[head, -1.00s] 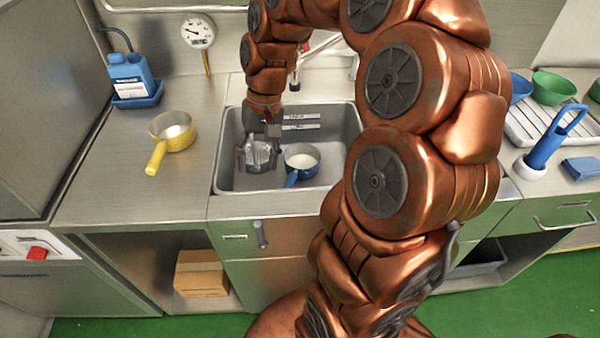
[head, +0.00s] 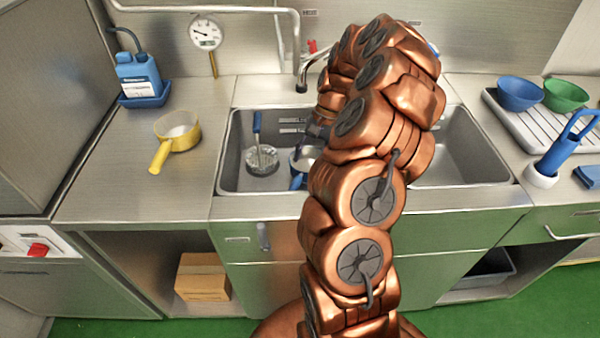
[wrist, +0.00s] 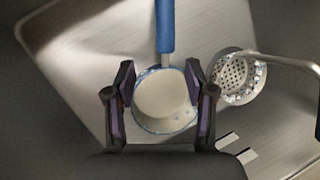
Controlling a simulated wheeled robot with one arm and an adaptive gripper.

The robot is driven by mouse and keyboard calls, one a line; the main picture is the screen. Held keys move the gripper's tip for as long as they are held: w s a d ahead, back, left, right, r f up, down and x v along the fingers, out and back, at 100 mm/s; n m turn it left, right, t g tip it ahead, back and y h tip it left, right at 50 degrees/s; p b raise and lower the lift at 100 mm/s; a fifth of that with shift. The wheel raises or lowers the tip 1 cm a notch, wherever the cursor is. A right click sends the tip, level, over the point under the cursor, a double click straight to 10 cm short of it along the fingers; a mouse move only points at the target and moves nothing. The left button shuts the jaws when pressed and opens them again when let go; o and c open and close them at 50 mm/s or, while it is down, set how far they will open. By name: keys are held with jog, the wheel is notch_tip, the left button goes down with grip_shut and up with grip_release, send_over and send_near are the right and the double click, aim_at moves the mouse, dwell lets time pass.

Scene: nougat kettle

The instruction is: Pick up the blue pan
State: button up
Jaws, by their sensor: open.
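The blue pan (head: 299,160) sits in the left basin of the sink, mostly hidden behind my arm in the head view. In the wrist view the blue pan (wrist: 163,100) has a pale inside, a speckled blue rim and a blue handle pointing to the top of the picture. My gripper (wrist: 163,88) is open, with one finger on each side of the pan's bowl. I cannot tell whether the fingers touch it. In the head view the gripper is almost wholly hidden by my arm.
A strainer (head: 262,160) with a blue handle stands left of the pan; its perforated bowl (wrist: 237,77) is close by in the wrist view. The sink wall (head: 222,165) and tap (head: 302,75) border the space. A yellow pan (head: 178,132) sits on the left counter.

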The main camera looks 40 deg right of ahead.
aim_at(299, 176)
jog(key=shift+x, duration=1.4)
jog(key=shift+w+a+f+p, duration=0.1)
jog(key=shift+a+f+p, duration=0.3)
jog(key=shift+p, duration=0.15)
jog(key=p+x, duration=0.1)
jog(key=x, duration=0.3)
jog(key=shift+w+a, duration=0.15)
grip_shut()
